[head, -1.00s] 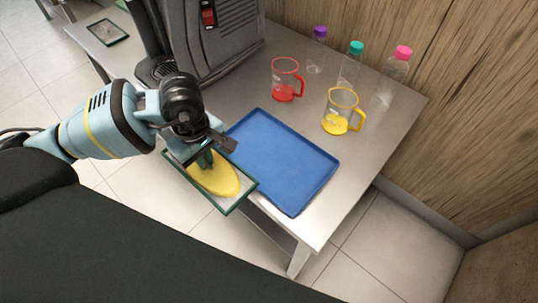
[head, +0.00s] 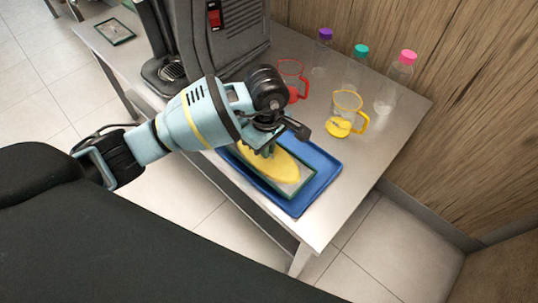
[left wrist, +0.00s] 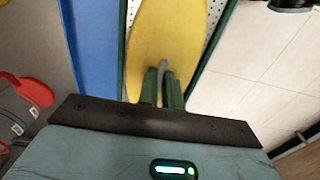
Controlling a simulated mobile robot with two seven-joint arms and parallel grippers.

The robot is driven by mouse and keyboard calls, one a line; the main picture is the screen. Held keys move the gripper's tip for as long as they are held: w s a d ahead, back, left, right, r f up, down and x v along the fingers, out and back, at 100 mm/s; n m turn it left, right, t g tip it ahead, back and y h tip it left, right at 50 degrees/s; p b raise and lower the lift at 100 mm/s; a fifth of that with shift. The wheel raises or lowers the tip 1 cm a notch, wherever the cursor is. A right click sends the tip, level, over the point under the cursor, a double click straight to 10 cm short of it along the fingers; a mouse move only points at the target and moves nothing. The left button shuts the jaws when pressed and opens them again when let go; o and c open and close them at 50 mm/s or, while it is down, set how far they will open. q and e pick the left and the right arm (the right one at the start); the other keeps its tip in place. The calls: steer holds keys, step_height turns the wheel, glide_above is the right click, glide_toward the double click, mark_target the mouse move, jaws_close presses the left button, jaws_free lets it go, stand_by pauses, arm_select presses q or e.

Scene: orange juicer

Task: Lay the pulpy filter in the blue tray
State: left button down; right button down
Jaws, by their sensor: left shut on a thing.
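The pulpy filter (head: 283,172) is a green-rimmed rectangular frame with an oval of yellow pulp on it. My left gripper (head: 266,149) is shut on the filter, from above, in the head view. The filter overlaps the blue tray (head: 327,172), a shallow rectangle on the table; I cannot tell whether it touches the tray. In the left wrist view, the green fingers (left wrist: 162,86) close on a thin grey part of the filter (left wrist: 166,40), with the blue tray (left wrist: 97,45) to the left. My right gripper is not in view.
A red jug (head: 300,95) and a yellow jug (head: 360,125) stand behind the tray, with three capped bottles (head: 395,80) near the wall. The dark juicer (head: 240,50) stands at the back left. Another green-rimmed frame (head: 113,31) lies far left on the table (head: 390,130).

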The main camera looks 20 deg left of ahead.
arm_select(q)
steer(key=shift+w+d+f, duration=0.1)
steer(key=shift+d+f, duration=0.15)
steer(key=shift+f, duration=1.5)
steer(key=shift+f, duration=0.2)
steer(key=c, duration=1.6)
jaws_free()
steer(key=shift+r, duration=0.1)
step_height(320, 180, up, 12)
steer(key=shift+r+p, duration=0.1)
steer(key=shift+p, duration=0.25)
